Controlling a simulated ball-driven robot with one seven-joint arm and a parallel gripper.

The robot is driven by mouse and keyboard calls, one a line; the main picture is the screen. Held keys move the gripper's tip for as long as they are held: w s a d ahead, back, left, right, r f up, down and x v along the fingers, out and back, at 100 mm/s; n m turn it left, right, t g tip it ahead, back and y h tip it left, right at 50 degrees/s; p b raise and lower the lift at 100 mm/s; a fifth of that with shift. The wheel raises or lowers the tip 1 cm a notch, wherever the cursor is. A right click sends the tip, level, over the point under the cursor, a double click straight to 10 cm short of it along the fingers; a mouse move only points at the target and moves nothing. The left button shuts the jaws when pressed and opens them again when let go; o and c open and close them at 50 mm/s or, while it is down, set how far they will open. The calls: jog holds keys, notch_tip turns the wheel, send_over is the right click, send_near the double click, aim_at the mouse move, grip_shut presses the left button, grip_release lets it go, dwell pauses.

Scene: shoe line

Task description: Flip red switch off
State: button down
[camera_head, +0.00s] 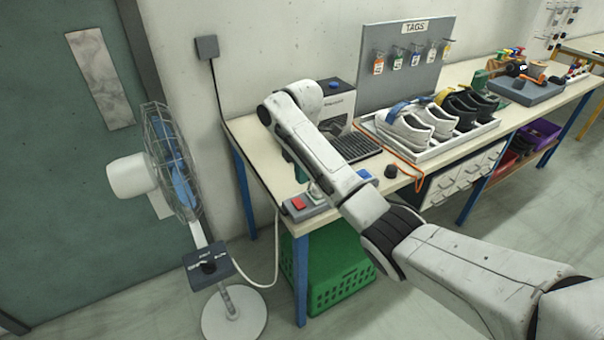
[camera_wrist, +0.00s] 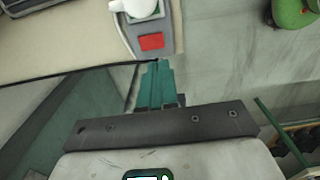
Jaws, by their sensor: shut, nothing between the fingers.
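The red switch (camera_head: 299,203) sits on the end of a grey power strip (camera_head: 290,212) at the table's near left corner. In the wrist view the red switch (camera_wrist: 151,41) lies flat on the strip (camera_wrist: 168,28), just beyond my fingertips. My gripper (camera_wrist: 154,66) has teal fingers, shut together with nothing between them. The fingertips appear close to the strip's end below the switch; I cannot tell whether they touch it. In the head view my arm hides most of the gripper. Whether the switch is on or off is not clear.
A white plug (camera_wrist: 140,8) sits in the strip beside the switch. A fan (camera_head: 170,165) stands left of the table, its cable running to the table. A green crate (camera_head: 335,283) is below.

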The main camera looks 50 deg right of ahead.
aim_at(301, 205)
notch_tip(301, 205, down, 9)
jog(key=shift+f+p, duration=0.2)
jog(key=shift+p, duration=0.8)
jog(key=shift+f, duration=0.2)
jog(key=shift+w+d+r+b, duration=0.2)
jog(key=shift+w+r+b, duration=0.15)
jog(key=shift+w+b, duration=0.25)
